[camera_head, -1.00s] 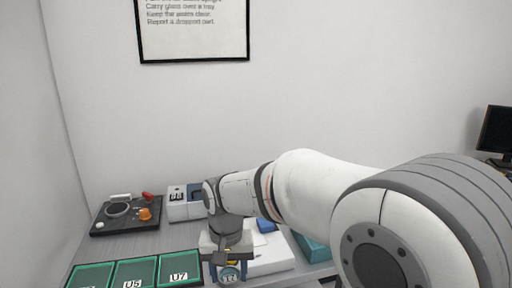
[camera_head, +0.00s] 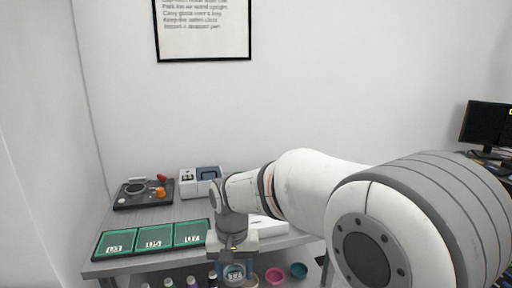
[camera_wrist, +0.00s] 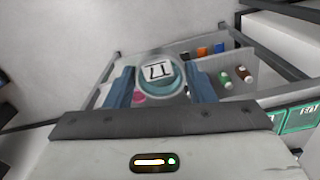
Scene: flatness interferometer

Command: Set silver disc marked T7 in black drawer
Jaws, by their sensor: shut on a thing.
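The silver disc (camera_wrist: 180,86) with a white label reading T7 is between the fingers of my gripper (camera_wrist: 160,88), which is shut on it. In the head view the disc (camera_head: 234,271) hangs in my gripper (camera_head: 234,277) in front of the table's front edge.
Several small bottles (camera_wrist: 225,78) stand in one part of the compartment. Green trays (camera_head: 155,237) marked U3, U5 and U7 and a black instrument board (camera_head: 128,203) occupy the table.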

